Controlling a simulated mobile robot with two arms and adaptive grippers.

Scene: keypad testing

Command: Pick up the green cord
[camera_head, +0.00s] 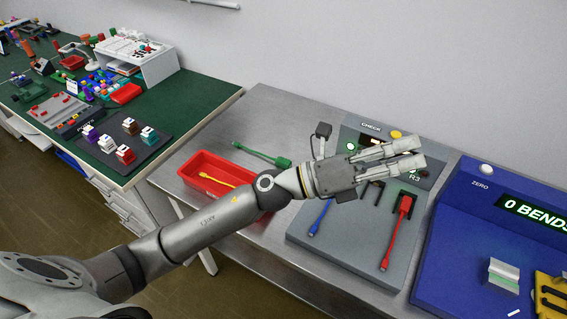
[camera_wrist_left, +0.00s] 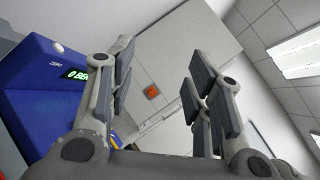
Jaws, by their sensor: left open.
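The green cord (camera_head: 262,153) lies on the grey metal table, just beyond the red tray, with its thicker plug end toward the right. My left gripper (camera_head: 418,152) is to the right of the cord, raised above the grey test board, and points right, away from the cord. Its fingers are apart with nothing between them. In the left wrist view, the open fingers (camera_wrist_left: 160,95) face the wall and ceiling, and the cord does not show there. My right gripper is not in view.
A red tray (camera_head: 190,180) holds a yellow cord (camera_head: 216,180). The grey test board (camera_head: 345,248) bears a blue cord (camera_head: 320,218) and a red cord (camera_head: 394,240). A blue console (camera_head: 440,270) stands at right. A green-topped bench (camera_head: 195,98) is at left.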

